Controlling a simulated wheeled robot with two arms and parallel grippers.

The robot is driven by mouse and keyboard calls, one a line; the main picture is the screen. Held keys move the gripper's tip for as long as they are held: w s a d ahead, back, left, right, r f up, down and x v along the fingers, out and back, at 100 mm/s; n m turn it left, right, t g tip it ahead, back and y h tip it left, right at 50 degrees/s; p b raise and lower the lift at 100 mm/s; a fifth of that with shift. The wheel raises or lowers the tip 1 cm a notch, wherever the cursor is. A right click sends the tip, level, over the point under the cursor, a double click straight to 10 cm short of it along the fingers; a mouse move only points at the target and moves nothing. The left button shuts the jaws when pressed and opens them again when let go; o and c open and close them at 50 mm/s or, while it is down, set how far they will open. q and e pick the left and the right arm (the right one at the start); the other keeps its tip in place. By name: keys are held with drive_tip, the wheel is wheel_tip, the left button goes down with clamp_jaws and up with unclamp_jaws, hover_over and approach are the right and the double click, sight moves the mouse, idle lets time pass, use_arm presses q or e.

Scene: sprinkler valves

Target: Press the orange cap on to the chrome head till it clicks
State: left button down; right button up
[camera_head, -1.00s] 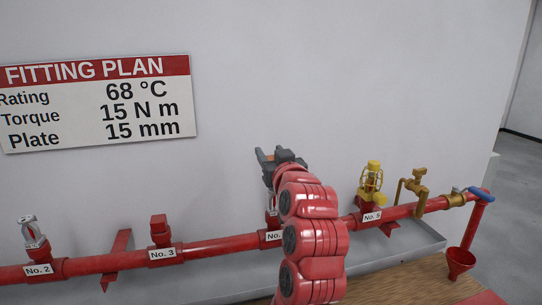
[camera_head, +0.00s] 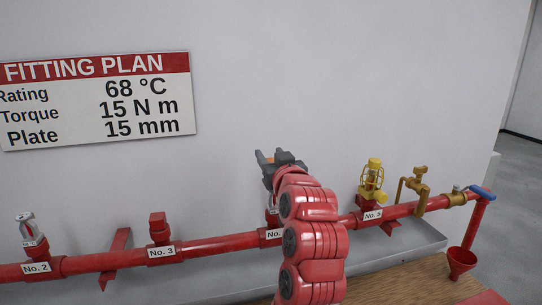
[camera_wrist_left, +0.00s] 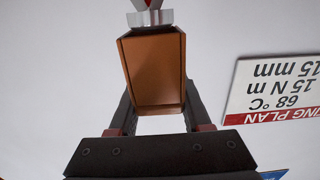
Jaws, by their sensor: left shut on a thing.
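My left gripper (camera_head: 272,158) is at the fourth outlet of the red pipe, in front of the grey wall. In the left wrist view its two dark fingers (camera_wrist_left: 158,98) are shut on the orange cap (camera_wrist_left: 155,70), a box-like piece. In the head view only a small orange edge of the cap (camera_head: 261,156) shows. Part of a chrome head (camera_wrist_left: 150,17) with a red part shows just beyond the cap's far edge in the left wrist view. I cannot tell whether cap and head touch. My arm hides most of this outlet in the head view. My right gripper is not in view.
The red pipe (camera_head: 210,246) carries a chrome head at No. 2 (camera_head: 30,230), a red plug at No. 3 (camera_head: 158,226) and a yellow caged head at No. 5 (camera_head: 372,180). A brass valve (camera_head: 417,190) and red funnel (camera_head: 462,262) are at right. The fitting plan sign (camera_head: 98,100) hangs at left.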

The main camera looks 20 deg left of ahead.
use_arm(q)
drive_tip(key=shift+f+b, duration=1.05)
drive_tip(key=shift+f, duration=0.2)
idle(0.3)
drive_tip(key=shift+f+b, duration=1.35)
drive_tip(key=shift+b, duration=0.1)
drive_tip(key=shift+c, duration=1.4)
unclamp_jaws()
drive_tip(key=shift+s+d, duration=0.1)
drive_tip(key=v, duration=0.7)
drive_tip(key=shift+s+d, duration=0.25)
drive_tip(key=shift+s, duration=0.1)
